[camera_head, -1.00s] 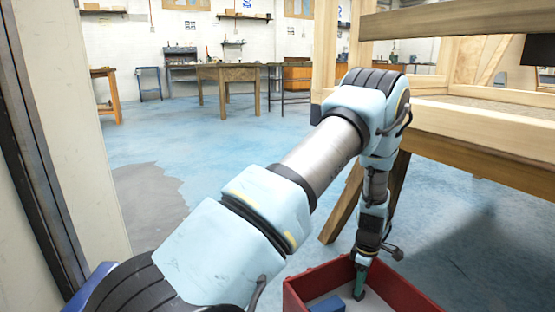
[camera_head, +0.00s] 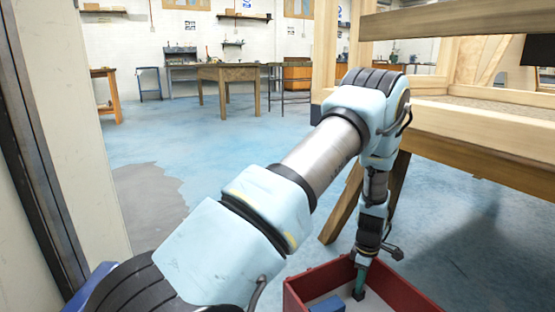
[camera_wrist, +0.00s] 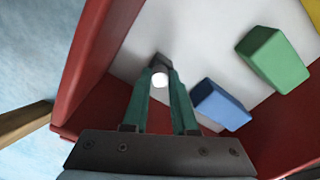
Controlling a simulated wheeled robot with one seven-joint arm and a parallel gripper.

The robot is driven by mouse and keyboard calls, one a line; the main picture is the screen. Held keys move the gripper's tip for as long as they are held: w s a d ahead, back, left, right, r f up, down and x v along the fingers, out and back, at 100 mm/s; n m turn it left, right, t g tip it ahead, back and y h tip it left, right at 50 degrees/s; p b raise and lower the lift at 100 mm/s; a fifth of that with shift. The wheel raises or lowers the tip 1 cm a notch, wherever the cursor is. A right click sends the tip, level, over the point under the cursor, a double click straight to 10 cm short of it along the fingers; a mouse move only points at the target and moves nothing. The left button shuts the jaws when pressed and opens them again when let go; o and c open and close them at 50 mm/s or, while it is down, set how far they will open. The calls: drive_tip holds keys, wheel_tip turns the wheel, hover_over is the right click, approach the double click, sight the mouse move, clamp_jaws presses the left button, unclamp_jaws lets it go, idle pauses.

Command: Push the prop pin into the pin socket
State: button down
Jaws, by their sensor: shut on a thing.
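I cannot make out the pin socket in either view.
In the box, a blue block (camera_wrist: 221,105) lies close to the right finger, with a green block (camera_wrist: 273,60) beyond it and a yellow edge (camera_wrist: 309,10) at the corner. A wooden frame on legs (camera_head: 480,135) stands behind the box. Blue floor (camera_head: 240,150) lies open to the left.

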drive_tip(key=shift+r+p, duration=0.65)
drive_tip(key=shift+p, duration=0.05)
idle(0.4)
drive_tip(key=shift+r+p, duration=1.8)
